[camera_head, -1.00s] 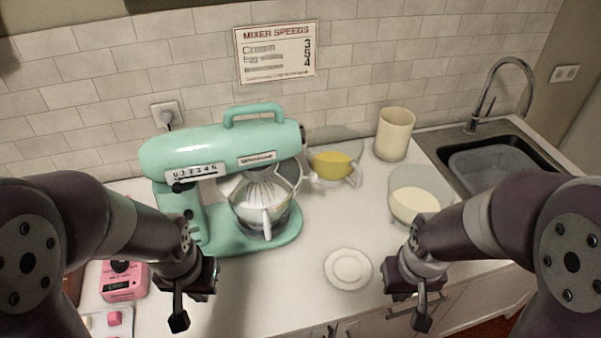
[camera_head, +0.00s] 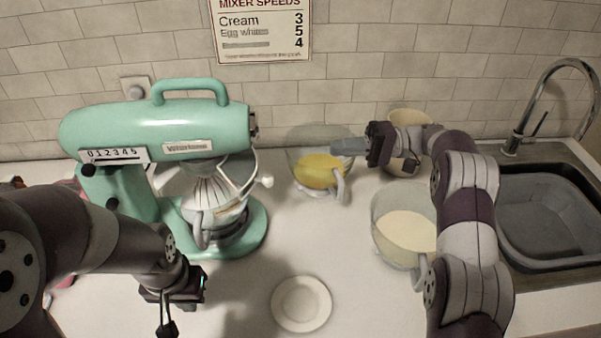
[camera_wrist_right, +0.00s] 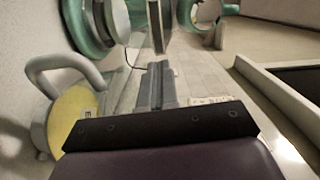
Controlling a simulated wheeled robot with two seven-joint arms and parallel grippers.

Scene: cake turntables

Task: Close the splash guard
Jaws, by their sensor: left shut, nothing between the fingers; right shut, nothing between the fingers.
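A teal stand mixer (camera_head: 150,130) stands at the left of the counter. Under its head is a white ribbed wire splash guard (camera_head: 208,196) above the mixer bowl. A thin pale bar with a round knob (camera_head: 267,181) sticks out at the guard's right side; its exact position is hard to tell. My right gripper (camera_head: 345,146) is shut and empty, raised over the back of the counter to the right of the mixer, pointing left. Its closed fingers show in the right wrist view (camera_wrist_right: 157,85). My left gripper (camera_head: 167,327) is shut and empty, low in front of the mixer.
A clear bowl with yellow contents (camera_head: 318,172) sits below and left of my right fingertips. A bowl of cream-coloured contents (camera_head: 405,228) stands by my right forearm. A white saucer (camera_head: 301,304) lies at the front. A canister (camera_head: 408,118) is partly hidden behind my right arm; the sink (camera_head: 548,220) is at right.

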